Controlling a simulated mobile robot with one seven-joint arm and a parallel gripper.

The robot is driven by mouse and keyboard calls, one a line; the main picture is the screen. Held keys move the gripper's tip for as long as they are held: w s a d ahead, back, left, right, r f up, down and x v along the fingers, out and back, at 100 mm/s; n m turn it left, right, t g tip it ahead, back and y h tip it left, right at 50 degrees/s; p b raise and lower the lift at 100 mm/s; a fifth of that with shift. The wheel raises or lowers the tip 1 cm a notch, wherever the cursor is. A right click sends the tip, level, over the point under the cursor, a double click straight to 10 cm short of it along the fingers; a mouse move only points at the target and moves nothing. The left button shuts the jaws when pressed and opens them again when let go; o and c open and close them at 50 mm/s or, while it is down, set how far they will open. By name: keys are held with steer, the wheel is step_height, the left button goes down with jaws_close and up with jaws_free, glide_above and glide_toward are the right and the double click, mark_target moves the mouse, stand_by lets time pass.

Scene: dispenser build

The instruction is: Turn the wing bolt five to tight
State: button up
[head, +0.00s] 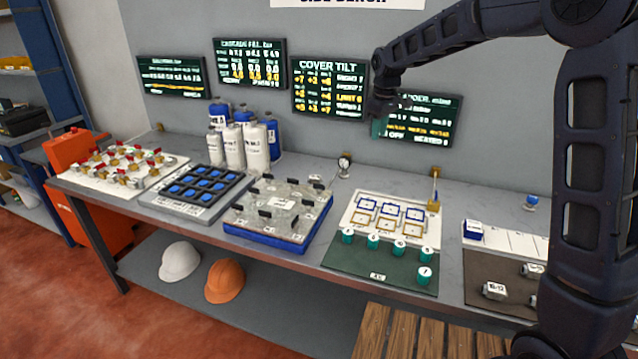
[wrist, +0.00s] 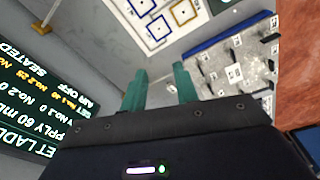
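A grey cover plate (head: 275,208) on a blue base (head: 262,233) sits in the middle of the bench, with several dark wing bolts (head: 265,213) standing around it. The number tags are too small to read, so I cannot tell which bolt is five. The plate also shows at the right of the wrist view (wrist: 222,60), beyond the fingers. My gripper (head: 378,126) is raised in front of the wall screens, above and right of the plate. In the wrist view its two teal fingers (wrist: 159,82) stand apart with nothing between them.
The wall screens include one headed COVER TILT (head: 329,88). Blue and white bottles (head: 233,145) stand behind the plate. A dial gauge (head: 344,165) is at its back right. A tray with blue pads (head: 190,190) is left; a green mat with teal cylinders (head: 375,265) is right.

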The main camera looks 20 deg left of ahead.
mark_target(319, 189)
steer(key=s+a+f+n, duration=0.1)
steer(key=a+f+n, duration=0.1)
steer(key=a+f, duration=0.6)
steer(key=s+a+f+n, duration=0.2)
steer(key=a+f, duration=0.1)
steer(key=a, duration=0.8)
steer(key=shift+g+h, duration=0.3)
steer(key=shift+g, duration=0.1)
step_height(319, 189, down, 11)
steer(key=shift+w, duration=0.1)
jaws_close()
